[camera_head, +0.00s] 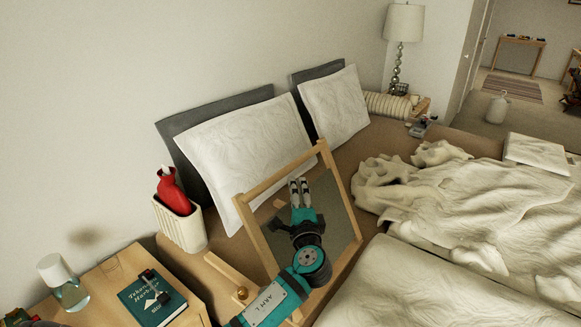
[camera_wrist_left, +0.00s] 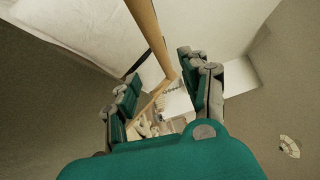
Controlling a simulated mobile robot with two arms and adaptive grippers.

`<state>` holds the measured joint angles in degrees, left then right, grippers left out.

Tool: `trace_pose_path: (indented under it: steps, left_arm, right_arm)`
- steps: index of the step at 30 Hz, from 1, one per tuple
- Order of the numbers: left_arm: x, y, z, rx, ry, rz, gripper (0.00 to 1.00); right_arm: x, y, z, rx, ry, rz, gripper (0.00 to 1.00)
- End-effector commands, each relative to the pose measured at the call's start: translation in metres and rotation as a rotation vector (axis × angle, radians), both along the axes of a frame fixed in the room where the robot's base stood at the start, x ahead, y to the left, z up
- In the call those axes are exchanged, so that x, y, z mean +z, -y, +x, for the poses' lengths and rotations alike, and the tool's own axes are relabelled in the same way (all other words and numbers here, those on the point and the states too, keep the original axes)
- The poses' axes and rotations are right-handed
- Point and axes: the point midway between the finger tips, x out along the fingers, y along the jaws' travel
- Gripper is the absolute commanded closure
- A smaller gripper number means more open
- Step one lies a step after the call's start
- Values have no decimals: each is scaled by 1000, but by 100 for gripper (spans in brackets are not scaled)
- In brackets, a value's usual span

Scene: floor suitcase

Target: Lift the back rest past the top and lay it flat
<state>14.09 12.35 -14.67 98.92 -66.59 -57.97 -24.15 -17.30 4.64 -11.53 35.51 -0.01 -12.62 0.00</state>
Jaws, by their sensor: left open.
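The back rest (camera_head: 349,222) is a light wooden frame with a grey panel, standing tilted on the bed in the middle of the head view. My left gripper (camera_head: 299,186) overlaps the panel in that view, below the top bar, with its fingers pointing up. In the left wrist view my left gripper (camera_wrist_left: 163,95) is open and empty. A wooden bar (camera_wrist_left: 150,30) there runs down from the top edge into the gap between the fingers; I cannot tell how near it is. My left arm hides part of the frame's lower end. My right gripper is not in view.
A bedside table (camera_head: 112,268) bears a book (camera_head: 150,298) and a bottle. Rumpled bedding (camera_head: 470,210) covers the bed to the right.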

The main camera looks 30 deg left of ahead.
Motion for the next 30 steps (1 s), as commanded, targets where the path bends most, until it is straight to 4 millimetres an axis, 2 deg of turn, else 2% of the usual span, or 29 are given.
trace_pose_path:
  steps: [9, 15, 21, 29, 30]
  left_arm:
    - [6, -46, 54, 1, -1, 1, 54]
    - [7, -65, 76, 1, -1, -1, 54]
    - [7, -72, 85, 0, -1, -2, 54]
    - [7, -73, 85, -1, -1, -2, 54]
    - [7, -73, 85, -1, -1, -2, 59]
  right_arm:
    - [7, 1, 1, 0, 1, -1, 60]
    - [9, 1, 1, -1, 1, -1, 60]
    - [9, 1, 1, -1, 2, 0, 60]
    - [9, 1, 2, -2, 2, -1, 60]
    - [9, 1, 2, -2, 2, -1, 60]
